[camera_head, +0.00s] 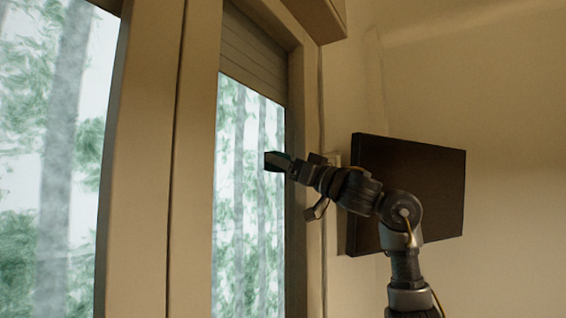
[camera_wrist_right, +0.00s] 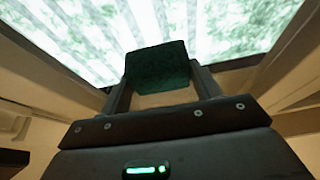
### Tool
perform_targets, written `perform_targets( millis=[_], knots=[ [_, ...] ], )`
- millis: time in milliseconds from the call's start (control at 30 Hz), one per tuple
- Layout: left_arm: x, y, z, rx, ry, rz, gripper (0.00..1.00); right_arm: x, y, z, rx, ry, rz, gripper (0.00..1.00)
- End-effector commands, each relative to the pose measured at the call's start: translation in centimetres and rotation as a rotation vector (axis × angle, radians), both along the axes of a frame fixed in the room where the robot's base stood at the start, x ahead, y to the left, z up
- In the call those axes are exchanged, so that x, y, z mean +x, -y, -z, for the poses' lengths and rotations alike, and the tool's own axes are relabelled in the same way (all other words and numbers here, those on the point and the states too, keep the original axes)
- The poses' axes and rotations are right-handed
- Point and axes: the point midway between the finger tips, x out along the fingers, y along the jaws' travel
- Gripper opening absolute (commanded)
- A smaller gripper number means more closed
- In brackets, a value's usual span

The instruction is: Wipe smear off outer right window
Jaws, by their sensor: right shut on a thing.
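The right window (camera_head: 250,200) is a tall, narrow pane with trees behind it and a partly lowered shutter at its top. My right gripper (camera_head: 280,162) is in front of this pane, near its right edge. In the right wrist view my right gripper (camera_wrist_right: 160,88) is shut on a dark green block-like wiper (camera_wrist_right: 158,66). The wiper is between the fingertips, with the bright pane (camera_wrist_right: 90,35) beyond it. I cannot tell whether it touches the glass. No smear can be made out on the pane. My left gripper is not in view.
A dark flat panel (camera_head: 425,190) is on the wall to the right, behind my right arm. A thick frame post (camera_head: 150,160) divides the right window from a larger left window (camera_head: 50,150). A box-like thing (camera_head: 318,15) juts out above the right window.

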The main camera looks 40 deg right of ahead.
Motion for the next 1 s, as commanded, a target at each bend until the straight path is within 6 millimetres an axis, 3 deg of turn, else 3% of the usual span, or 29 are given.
perform_targets(
  millis=[467,800,1000],
  knots=[
    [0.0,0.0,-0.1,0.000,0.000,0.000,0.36,0.9,3.3,0.0,0.002,-0.001,0.000,0.45],
    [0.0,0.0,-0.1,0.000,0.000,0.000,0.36,1.0,3.1,0.0,0.001,0.001,0.000,0.45],
    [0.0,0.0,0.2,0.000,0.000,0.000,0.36,0.7,1.9,0.1,-0.001,0.001,-0.003,0.45]
  ],
)
